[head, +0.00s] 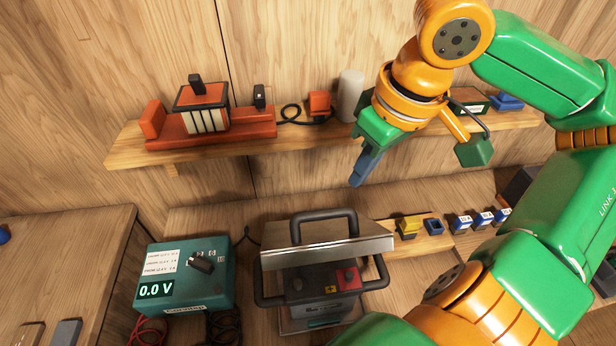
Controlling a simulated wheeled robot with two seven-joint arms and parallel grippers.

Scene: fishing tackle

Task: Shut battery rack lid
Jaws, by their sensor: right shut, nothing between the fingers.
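A black tubular rack (377,268) stands at the lower middle, holding a dark battery (310,282) with a red terminal cover. A flat lid (326,252) with a bright metal front edge lies across above the battery. The battery's top shows below this edge, so the lid looks raised. A black arched handle (324,213) rises at the lid; I cannot tell which part it joins. My right gripper (358,180) is shut and empty, pointing down, above and to the right of the handle, apart from it. My left gripper is not in view.
A teal meter (186,277) reading 0.0 V stands left of the rack. A wooden shelf (215,152) behind carries a red device (203,113) and a pale cylinder (350,95). Small yellow (408,226) and blue (433,226) blocks sit right of the rack.

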